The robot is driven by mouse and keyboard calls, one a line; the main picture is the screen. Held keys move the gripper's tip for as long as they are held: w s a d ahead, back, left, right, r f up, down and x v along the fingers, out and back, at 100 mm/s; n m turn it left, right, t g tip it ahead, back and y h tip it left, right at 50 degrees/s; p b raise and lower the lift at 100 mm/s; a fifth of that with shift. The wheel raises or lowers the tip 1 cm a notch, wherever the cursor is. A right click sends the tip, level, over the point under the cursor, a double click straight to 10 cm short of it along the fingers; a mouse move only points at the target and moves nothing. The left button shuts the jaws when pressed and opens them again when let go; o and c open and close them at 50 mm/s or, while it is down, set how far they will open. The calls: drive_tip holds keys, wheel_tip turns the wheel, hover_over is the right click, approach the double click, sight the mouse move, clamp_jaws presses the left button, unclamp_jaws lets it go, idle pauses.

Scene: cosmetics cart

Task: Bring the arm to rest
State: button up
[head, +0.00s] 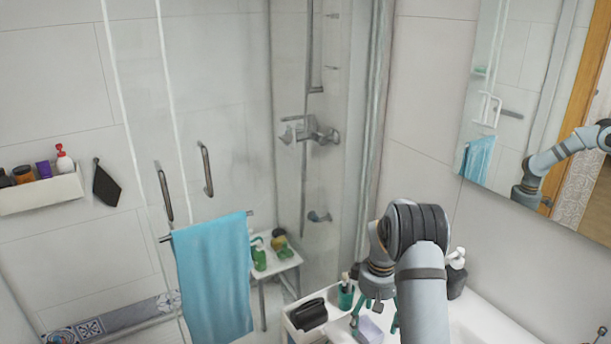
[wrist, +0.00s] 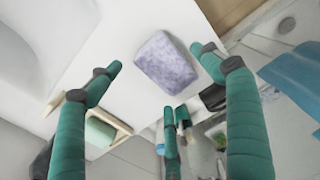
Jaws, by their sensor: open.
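My gripper (head: 375,319) has green fingers and hangs over the white counter at the bottom of the head view, partly behind my arm. In the wrist view my gripper (wrist: 157,72) has its fingers spread wide with nothing held between them. A pale purple block-like item (wrist: 165,62) lies on the white surface below the fingers. It also shows in the head view (head: 370,330), beneath the gripper and cut by the lower edge. Any gap between fingertips and surface is hard to judge.
A green cup with brushes (head: 345,297) and a white box with a black item (head: 309,314) stand left of the gripper. A dark bottle with a white pump (head: 456,272) stands right. A blue towel (head: 214,275) hangs left; a mirror (head: 520,110) covers the right wall.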

drive_tip(key=shift+r, duration=0.3)
